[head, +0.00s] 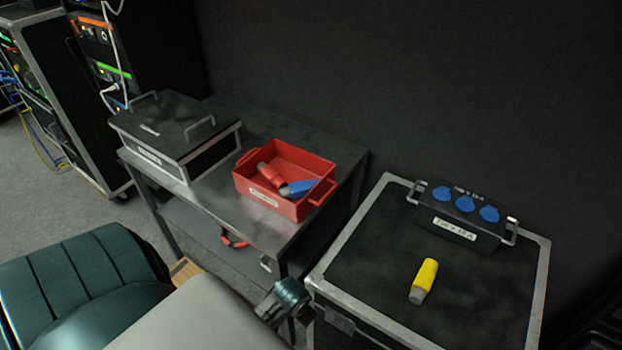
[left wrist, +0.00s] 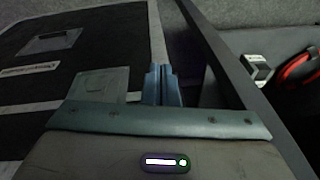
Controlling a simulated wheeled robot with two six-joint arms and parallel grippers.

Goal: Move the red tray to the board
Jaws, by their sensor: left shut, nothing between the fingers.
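The red tray (head: 277,203) stands on the dark table and has a white label, a handle at each end, and a red and a blue connector inside. A black box with three blue sockets (head: 466,213), which looks like the board, sits on the flight case to the right. My left gripper (head: 268,311) is in front of and below the table's near edge, apart from the tray. Its fingers (left wrist: 163,72) are together and empty in the left wrist view, where the tray does not show. My right gripper is not in view.
A yellow connector (head: 424,281) lies on the flight case (head: 365,255) in front of the socket box. A black box with handles (head: 176,136) fills the table's left part. A red looped item (head: 234,239) is on the lower shelf. The case top left of the connector is clear.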

